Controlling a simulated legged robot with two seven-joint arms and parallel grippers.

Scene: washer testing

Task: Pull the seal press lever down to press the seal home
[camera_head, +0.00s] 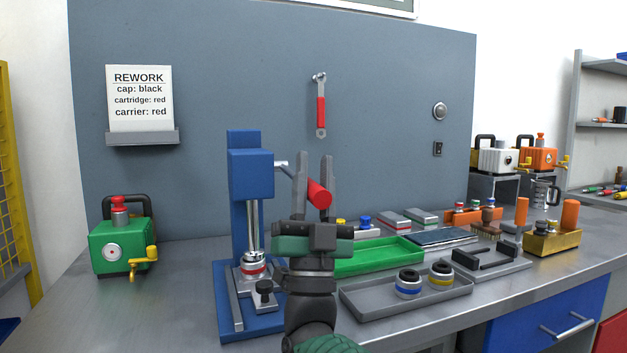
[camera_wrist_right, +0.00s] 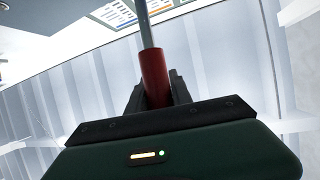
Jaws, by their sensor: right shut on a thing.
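The blue seal press (camera_head: 250,172) stands on the bench left of centre, with its chrome ram running down to a silver part with a red band (camera_head: 254,268). Its lever is a metal rod (camera_head: 282,165) leaving the press head to the right, with a red grip (camera_head: 319,193) at its end. My right gripper (camera_head: 314,156) points up and is shut on the red grip. In the right wrist view the red grip (camera_wrist_right: 155,77) sits between the dark fingers (camera_wrist_right: 157,92), with the rod beyond. My left gripper is not in view.
A green machine (camera_head: 121,245) stands left of the press. Right of my arm are a green tray (camera_head: 375,262), a grey tray (camera_head: 362,308) with two banded parts, and a black-handled fixture (camera_head: 490,262). A red wrench (camera_head: 321,112) hangs on the back panel.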

